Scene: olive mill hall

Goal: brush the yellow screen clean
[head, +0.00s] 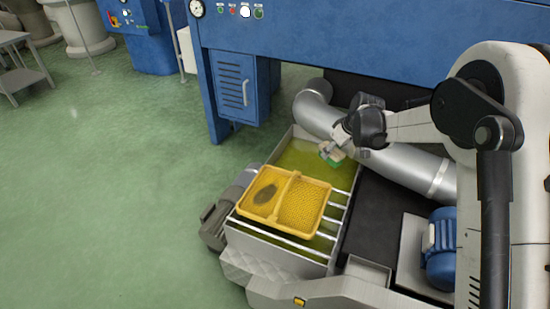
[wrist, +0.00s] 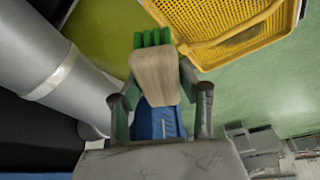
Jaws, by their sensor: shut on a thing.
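The yellow screen (head: 305,204) is a rectangular tray with a raised rim and a bar across its middle. A dark patch (head: 265,193) lies on the mesh of its left half; the right half looks evenly yellow. Part of the screen (wrist: 270,32) shows at the top right of the wrist view. My gripper (wrist: 158,98) is shut on a brush with a pale wooden block (wrist: 153,75) and green bristles (wrist: 153,38). In the head view the brush (head: 331,153) is beyond the screen, apart from it, above the greenish basin.
The screen rests on metal bars over a metal basin (head: 285,249) with yellow-green liquid. A thick silver pipe (head: 400,160) runs behind and right of my gripper. A blue machine (head: 310,42) stands at the back, a blue motor (head: 440,250) at right. Green floor at left is free.

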